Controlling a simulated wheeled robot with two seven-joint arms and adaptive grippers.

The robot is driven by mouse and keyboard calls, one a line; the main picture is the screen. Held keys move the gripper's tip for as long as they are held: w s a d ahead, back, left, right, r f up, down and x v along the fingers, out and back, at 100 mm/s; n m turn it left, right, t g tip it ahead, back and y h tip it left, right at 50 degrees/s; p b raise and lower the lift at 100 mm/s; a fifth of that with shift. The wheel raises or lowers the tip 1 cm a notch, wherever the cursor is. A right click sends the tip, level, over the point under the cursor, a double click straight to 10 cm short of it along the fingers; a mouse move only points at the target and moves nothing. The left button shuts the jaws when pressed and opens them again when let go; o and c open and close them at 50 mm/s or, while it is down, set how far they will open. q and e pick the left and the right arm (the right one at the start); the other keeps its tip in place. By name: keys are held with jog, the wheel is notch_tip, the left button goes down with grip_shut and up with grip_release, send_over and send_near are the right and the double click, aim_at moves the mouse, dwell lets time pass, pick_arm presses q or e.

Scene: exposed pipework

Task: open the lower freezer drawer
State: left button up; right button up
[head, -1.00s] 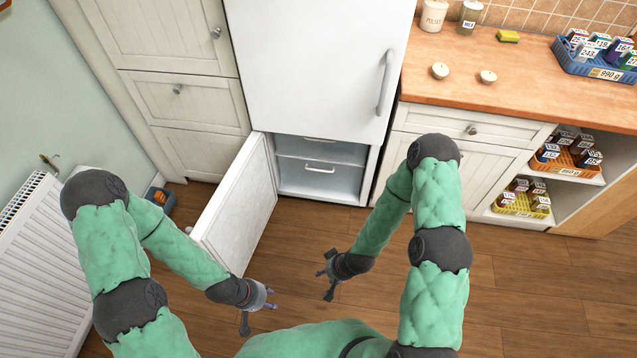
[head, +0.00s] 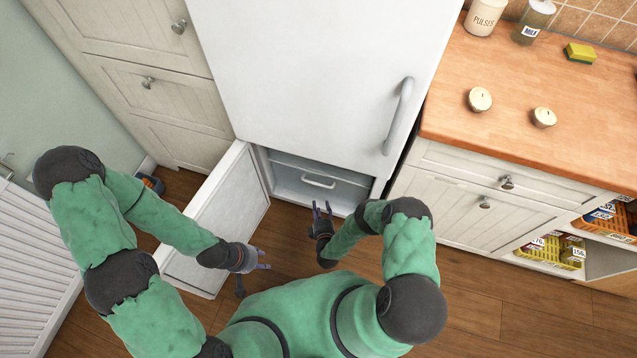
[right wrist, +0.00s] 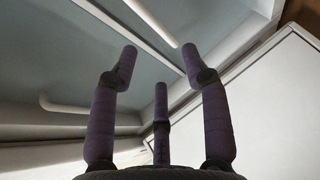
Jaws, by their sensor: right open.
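The freezer compartment stands open below the white fridge door. In the head view the lower drawer (head: 335,190) looks shut, with a pale bar handle (head: 318,182) across its front. The right wrist view shows two drawer fronts; the handle nearer the floor side (right wrist: 150,22) lies just beyond the fingertips, and another handle (right wrist: 65,105) is at lower left. My right gripper (head: 322,206) is open and empty, in front of the drawer and short of its handle; it also shows in the right wrist view (right wrist: 158,65). My left gripper (head: 266,259) appears open and empty beside the freezer door.
The open freezer door (head: 215,220) juts out left of the compartment, close to my left forearm. A wooden counter (head: 510,140) with cabinets stands on the right. A white radiator (head: 30,250) is on the left. Wooden floor (head: 480,300) is free at lower right.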

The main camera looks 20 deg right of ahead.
aim_at(319, 185)
pick_arm(q)
jog(key=shift+w+d+f+b, duration=0.1)
jog(key=shift+w+f+b, duration=0.1)
jog(key=shift+f+b, duration=0.85)
jog(key=shift+w+f+b, duration=0.15)
jog(key=shift+f+b, duration=0.85)
jog(key=shift+f, duration=0.05)
pick_arm(e)
jog(key=shift+n+t+h, duration=0.3)
jog(key=shift+n+t, duration=0.1)
jog(key=shift+d+x, duration=0.15)
jog(key=shift+x, duration=2.55)
jog(key=shift+d+x, duration=0.1)
jog(key=shift+x, duration=2.65)
jog(key=shift+s, duration=0.1)
grip_shut()
